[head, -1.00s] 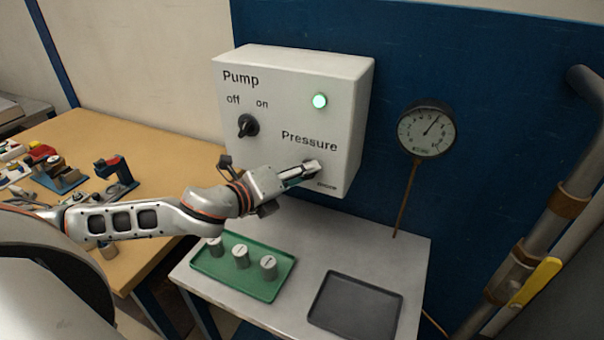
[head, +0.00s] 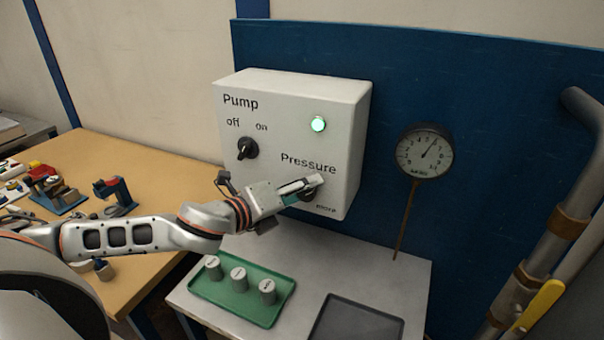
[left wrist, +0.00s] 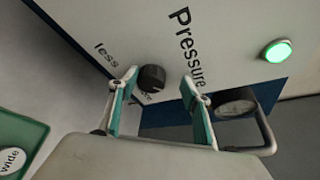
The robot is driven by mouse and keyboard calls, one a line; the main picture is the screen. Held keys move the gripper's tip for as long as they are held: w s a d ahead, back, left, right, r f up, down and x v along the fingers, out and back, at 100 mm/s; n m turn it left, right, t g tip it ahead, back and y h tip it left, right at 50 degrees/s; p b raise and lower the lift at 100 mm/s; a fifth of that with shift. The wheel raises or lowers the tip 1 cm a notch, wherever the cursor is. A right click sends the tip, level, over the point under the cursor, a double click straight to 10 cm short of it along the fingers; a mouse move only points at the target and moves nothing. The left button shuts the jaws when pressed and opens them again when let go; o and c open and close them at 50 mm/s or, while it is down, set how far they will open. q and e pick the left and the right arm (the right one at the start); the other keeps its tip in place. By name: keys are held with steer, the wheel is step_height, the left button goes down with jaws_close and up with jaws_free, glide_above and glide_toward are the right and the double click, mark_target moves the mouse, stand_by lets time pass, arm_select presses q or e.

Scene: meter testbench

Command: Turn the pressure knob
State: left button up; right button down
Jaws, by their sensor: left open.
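The black pressure knob (head: 307,196) is on the lower right front of the white pump box (head: 290,115), under the word "Pressure". My left gripper (head: 314,182) is in front of it and partly hides it in the head view. In the left wrist view the knob (left wrist: 151,78) shows just beyond the fingertips of my left gripper (left wrist: 159,80), nearer the left finger. The fingers are apart and the knob looks clear of both. The round gauge (head: 425,151) to the right has its needle pointing up and right. My right gripper is not in view.
The black pump knob (head: 247,148) and a lit green lamp (head: 318,124) are on the same box. Below, a green tray (head: 215,303) holds several grey weights, beside a dark tray (head: 355,322). Pipes with a yellow lever (head: 540,305) stand at the right.

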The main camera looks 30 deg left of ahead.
arm_select(q)
steer(key=r, duration=0.7)
steer(key=shift+d+r, duration=0.25)
steer(key=shift+r, duration=0.1)
steer(key=shift+a+r, duration=0.25)
steer(key=shift+r, duration=0.05)
steer(key=shift+d, duration=0.1)
